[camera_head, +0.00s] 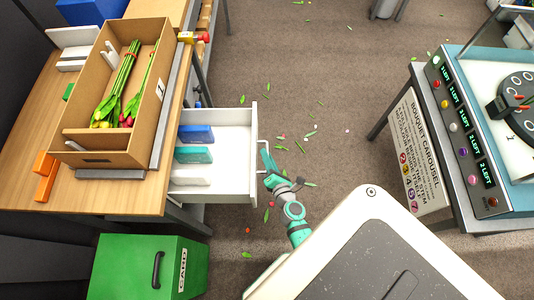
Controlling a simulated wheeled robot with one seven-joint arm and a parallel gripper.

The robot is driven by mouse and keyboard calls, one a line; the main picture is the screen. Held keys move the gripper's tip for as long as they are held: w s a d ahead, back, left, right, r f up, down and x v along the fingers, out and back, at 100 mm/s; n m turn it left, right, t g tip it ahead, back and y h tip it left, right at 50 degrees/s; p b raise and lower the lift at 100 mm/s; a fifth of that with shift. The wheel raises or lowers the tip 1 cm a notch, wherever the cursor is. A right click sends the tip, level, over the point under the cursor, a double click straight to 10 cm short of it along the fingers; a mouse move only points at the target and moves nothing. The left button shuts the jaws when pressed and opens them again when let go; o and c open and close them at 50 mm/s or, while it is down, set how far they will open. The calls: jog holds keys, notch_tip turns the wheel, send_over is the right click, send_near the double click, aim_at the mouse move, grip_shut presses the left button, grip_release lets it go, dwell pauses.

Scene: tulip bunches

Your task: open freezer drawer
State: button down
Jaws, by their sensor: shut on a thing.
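A white drawer (233,179) stands pulled out from under the wooden table, to the right of the table's edge. Inside it lie a blue block (197,133), a teal block (193,155) and a white block (191,177). My gripper (265,153) is at the drawer's front face, shut on its pale handle (262,142). The exact finger contact is small and partly hidden. No thing in view is marked as a freezer.
The wooden table (22,155) carries a cardboard box (101,140) with tulips (121,88). A green card bin (147,268) stands below. The bouquet carousel table (447,122) is at right. The floor between is open, with scattered leaves and petals.

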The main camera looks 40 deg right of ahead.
jog(key=c, duration=1.8)
grip_release()
jog(key=shift+o, duration=0.2)
jog(key=v, duration=1.1)
jog(key=shift+w, duration=0.1)
